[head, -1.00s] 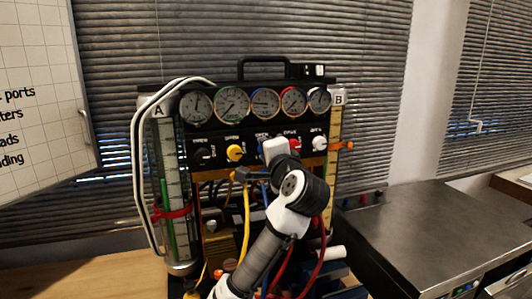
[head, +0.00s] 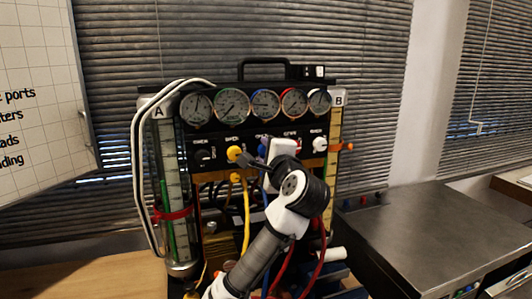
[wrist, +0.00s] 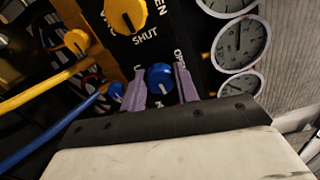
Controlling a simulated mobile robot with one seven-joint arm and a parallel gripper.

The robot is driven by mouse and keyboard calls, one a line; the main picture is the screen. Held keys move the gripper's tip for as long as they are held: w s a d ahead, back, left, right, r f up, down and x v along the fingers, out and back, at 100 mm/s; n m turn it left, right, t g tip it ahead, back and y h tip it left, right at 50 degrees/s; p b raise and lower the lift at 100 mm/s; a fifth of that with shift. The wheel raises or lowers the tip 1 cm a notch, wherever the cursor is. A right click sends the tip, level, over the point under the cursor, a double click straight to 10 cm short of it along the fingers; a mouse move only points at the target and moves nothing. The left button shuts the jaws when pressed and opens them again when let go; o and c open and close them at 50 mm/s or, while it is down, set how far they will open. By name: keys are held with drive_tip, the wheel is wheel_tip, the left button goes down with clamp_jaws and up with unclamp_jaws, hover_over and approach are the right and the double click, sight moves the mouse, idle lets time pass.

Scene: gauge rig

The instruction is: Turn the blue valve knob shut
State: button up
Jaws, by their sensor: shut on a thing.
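The blue valve knob (wrist: 160,77) sits on the black panel between the two pale purple fingers of my gripper (wrist: 160,70) in the wrist view. The fingers stand on either side of it and are shut on it. A small light mark shows on the knob; its exact direction is hard to tell. Lettering beside it is partly hidden by the fingers. In the head view only a bit of the blue knob (head: 262,149) shows; my wrist and gripper (head: 250,160) cover most of it.
A yellow knob (head: 234,153) is left of the blue one, with a black knob (head: 203,156) farther left and a white knob (head: 319,144) to the right. Gauges (head: 265,104) line the panel above. Yellow (head: 247,215) and blue hoses (wrist: 58,137) hang below.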

drive_tip(key=o, duration=1)
drive_tip(key=shift+c, duration=0.2)
drive_tip(key=b+v, duration=0.4)
drive_tip(key=v, duration=1)
